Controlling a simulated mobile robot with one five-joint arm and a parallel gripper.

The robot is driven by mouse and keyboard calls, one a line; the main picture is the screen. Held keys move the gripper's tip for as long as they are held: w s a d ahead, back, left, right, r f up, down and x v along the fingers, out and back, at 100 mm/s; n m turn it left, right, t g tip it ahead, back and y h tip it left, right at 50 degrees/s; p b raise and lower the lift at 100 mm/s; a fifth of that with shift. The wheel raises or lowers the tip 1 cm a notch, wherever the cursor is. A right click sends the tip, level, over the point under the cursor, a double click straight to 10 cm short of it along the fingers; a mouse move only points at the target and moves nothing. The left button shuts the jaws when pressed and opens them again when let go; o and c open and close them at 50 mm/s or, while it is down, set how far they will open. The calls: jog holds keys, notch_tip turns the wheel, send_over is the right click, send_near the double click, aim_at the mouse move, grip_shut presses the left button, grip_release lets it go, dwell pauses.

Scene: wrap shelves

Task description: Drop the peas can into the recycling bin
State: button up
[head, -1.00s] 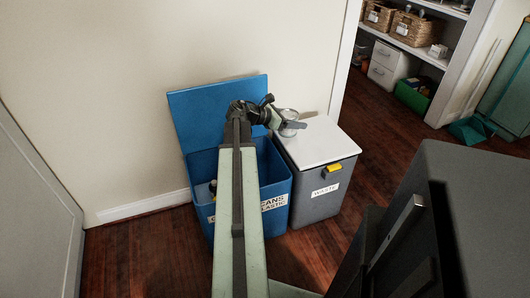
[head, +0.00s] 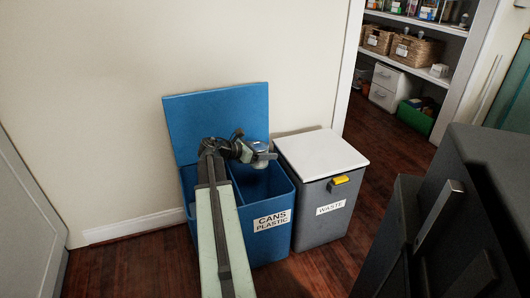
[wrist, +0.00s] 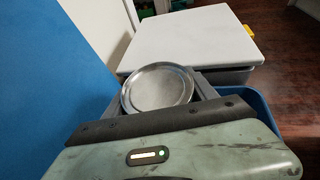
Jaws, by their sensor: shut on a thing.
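The can (wrist: 158,88) shows in the wrist view as a round silver metal end with a rim; its label is hidden, so I cannot read that it is peas. My gripper (head: 260,157) is shut on it and holds it over the right part of the open blue bin (head: 272,246), marked CANS PLASTIC. In the head view the can (head: 263,161) is small and partly hidden by my gripper. The blue lid (head: 217,120) stands raised against the wall.
A grey bin (head: 320,228) marked WASTE stands right beside the blue bin, its white lid (head: 322,157) shut, with a yellow catch (head: 341,181). Dark furniture (head: 480,200) is at the right. Shelves with baskets (head: 414,49) are behind. Wooden floor lies in front.

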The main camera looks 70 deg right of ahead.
jog(key=shift+f+b, duration=0.3)
jog(key=shift+f, duration=0.45)
jog(key=shift+r, duration=0.1)
jog(key=o, duration=1.4)
jog(key=p+v, duration=0.3)
jog(key=v, duration=0.4)
jog(key=shift+w+a+r, duration=0.15)
jog(key=shift+w+a, duration=0.1)
